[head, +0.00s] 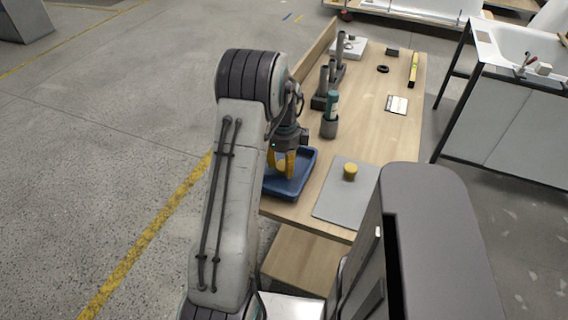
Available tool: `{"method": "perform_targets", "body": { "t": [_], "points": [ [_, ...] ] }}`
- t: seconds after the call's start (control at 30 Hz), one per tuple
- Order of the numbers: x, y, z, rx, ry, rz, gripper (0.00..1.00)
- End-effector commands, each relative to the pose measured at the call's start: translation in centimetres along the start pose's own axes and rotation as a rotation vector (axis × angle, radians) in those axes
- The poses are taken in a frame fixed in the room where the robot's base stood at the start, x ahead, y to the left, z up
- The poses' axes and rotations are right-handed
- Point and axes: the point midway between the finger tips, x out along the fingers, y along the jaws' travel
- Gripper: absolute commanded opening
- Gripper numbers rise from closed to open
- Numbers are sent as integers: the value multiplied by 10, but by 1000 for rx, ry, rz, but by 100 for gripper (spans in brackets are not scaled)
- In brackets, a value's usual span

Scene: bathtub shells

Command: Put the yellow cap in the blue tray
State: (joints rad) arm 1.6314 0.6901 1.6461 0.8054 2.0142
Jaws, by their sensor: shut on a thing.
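The blue tray (290,188) lies at the near left edge of the wooden bench. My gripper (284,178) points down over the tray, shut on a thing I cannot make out. Yellow parts show at its end; I cannot tell fingers from held thing there. I cannot tell whether it touches the tray floor. A short round yellow piece, which looks like a yellow cap (350,171), stands on the grey mat (335,205), right of the tray and apart from my gripper. My arm hides the tray's left part.
Behind the tray on the bench (372,122) stand a dark cup with a teal bottle (331,105) and a rack with grey cylinders (326,88). A black ring (382,69), a yellow level (413,70) and a white card (397,104) lie farther back. The bench's middle right is clear.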

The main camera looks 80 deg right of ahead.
Motion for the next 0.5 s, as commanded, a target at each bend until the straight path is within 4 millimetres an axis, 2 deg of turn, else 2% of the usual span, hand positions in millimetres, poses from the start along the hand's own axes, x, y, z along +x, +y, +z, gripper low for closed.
{"method": "perform_targets", "body": {
  "t": [0.33, 0.37, 0.5],
  "points": [
    [4, 0, 0, 0, 0, 0, 11],
    [2, 0, 0, 0, 0, 0, 46],
    [2, 0, 0, 0, 0, 0, 58]
  ]
}}
